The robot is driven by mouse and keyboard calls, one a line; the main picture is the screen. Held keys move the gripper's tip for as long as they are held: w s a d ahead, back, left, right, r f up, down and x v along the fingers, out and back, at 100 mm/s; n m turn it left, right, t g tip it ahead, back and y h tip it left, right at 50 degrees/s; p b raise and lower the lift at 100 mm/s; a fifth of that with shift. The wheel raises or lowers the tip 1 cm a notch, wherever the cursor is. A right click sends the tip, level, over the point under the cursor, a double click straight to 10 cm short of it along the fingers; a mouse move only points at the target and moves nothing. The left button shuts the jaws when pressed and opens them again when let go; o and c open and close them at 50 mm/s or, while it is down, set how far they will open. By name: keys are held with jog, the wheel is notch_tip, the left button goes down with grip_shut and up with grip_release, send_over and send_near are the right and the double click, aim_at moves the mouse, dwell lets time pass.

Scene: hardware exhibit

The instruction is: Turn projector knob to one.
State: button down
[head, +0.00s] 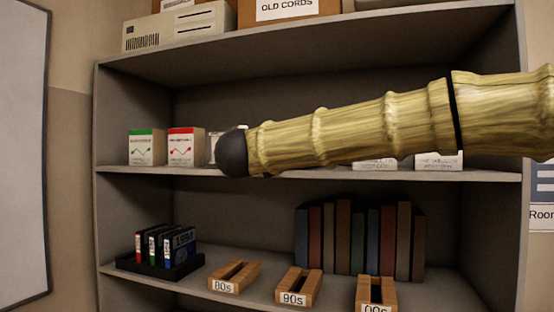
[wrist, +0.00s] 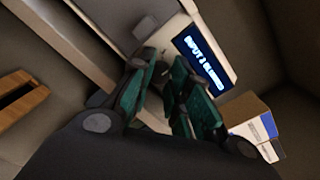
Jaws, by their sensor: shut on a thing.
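In the wrist view, the pale projector (wrist: 185,25) is ahead, with a lit blue display (wrist: 205,62) on its face. The display text appears to read "INPUT 3" and a further word too blurred to be sure of. My gripper (wrist: 160,84), with dark fingers and teal pads, is at the projector's face, left of and below the display. It is shut on the small grey knob (wrist: 162,70), which is mostly hidden between the fingers. The knob's pointer and marks cannot be made out. In the head view my arm hides the projector and the gripper.
The shelf (head: 308,178) holds boxes with green (head: 145,147) and red (head: 186,147) tops at left. Below are a dark cartridge rack (head: 160,270), wooden holders marked 80s (head: 234,276) and 90s (head: 298,286), and several books (head: 358,240). A box (wrist: 252,120) sits right of the fingers.

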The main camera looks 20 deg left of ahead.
jog(key=shift+r+n+h+p, duration=0.2)
jog(key=shift+n+p, duration=0.45)
jog(key=shift+n, duration=1.55)
jog(key=shift+r+n+h+p, duration=0.2)
jog(key=shift+n+p, duration=0.4)
jog(key=shift+n, duration=1.6)
jog(key=shift+f, duration=0.1)
jog(key=c, duration=1.7)
grip_release()
jog(key=shift+o, duration=0.5)
jog(key=shift+a+f, duration=0.15)
jog(key=s, duration=1.2)
jog(key=shift+r, duration=0.3)
